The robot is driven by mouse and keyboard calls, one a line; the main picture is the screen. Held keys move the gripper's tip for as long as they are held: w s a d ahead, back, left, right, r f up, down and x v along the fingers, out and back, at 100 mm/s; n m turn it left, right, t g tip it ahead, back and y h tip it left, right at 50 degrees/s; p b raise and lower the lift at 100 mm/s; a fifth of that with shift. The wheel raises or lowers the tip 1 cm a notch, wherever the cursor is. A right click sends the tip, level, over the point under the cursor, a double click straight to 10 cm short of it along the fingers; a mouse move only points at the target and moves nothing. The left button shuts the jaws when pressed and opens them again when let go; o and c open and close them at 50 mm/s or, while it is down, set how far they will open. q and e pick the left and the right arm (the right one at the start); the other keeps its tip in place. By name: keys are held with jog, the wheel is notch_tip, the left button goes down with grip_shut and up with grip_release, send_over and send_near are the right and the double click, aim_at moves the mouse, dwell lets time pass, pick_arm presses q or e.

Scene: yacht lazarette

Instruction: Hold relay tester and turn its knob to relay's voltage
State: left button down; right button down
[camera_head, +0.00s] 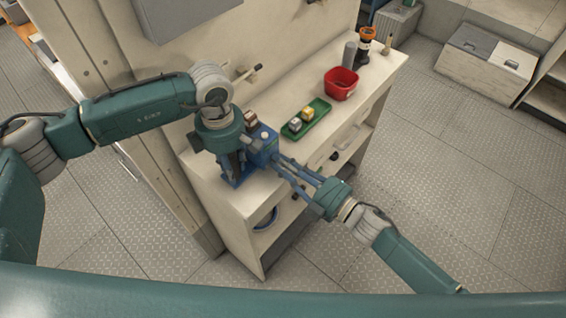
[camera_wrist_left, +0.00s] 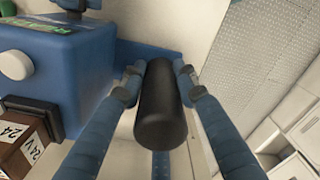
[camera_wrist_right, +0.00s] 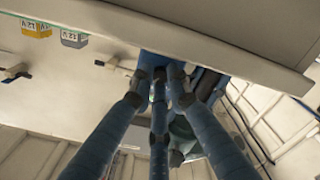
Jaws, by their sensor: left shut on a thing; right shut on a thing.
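The relay tester (camera_head: 268,152) is a blue box at the near left end of the bench. In the left wrist view its blue body (camera_wrist_left: 95,70) carries a pale round button and a brown relay (camera_wrist_left: 20,150) marked 24 V. My left gripper (camera_head: 235,172) is shut around the tester's black upright handle (camera_wrist_left: 160,105). My right gripper (camera_head: 277,163) reaches the tester's front face from the right, its fingers closed together there. In the right wrist view the fingertips (camera_wrist_right: 160,76) meet at the blue body. The knob is hidden between them, so its setting cannot be read.
A green tray (camera_head: 319,122) with a silver relay (camera_head: 295,125) and a yellow relay (camera_head: 307,113) lies beside the tester. A red bin (camera_head: 341,83), a grey cylinder (camera_head: 349,54) and an orange-black item (camera_head: 365,42) stand farther back. Shelves lie below the bench top.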

pick_arm(q)
jog(key=shift+w+d+r, duration=0.1)
jog(key=shift+w, duration=0.05)
pick_arm(e)
jog(key=shift+s+a, duration=0.1)
jog(key=shift+s, duration=0.05)
jog(key=c, duration=1.7)
grip_release()
jog(key=shift+o, duration=0.2)
jog(key=v, duration=1.2)
pick_arm(q)
jog(key=c, duration=1.2)
grip_release()
